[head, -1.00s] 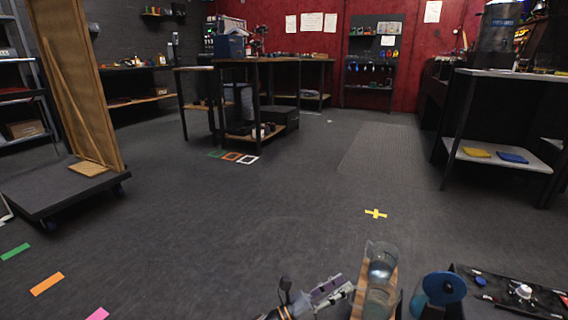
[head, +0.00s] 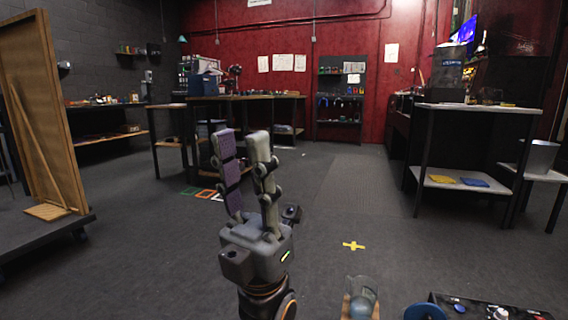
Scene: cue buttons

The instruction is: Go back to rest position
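My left gripper (head: 243,146) is raised in the middle of the head view, fingers pointing up. Its two fingers stand apart with nothing between them. One finger has a purple face and the other is pale grey. The gripper is well away from the button panel (head: 485,309), a black panel with several buttons at the bottom right edge, partly cut off. My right gripper does not show.
A clear glass vessel (head: 362,298) on a wooden piece and a blue round object (head: 425,312) are at the bottom. A wooden board on a cart (head: 50,236) stands left. A yellow cross (head: 353,246) marks open floor. A shelved table (head: 478,107) stands right.

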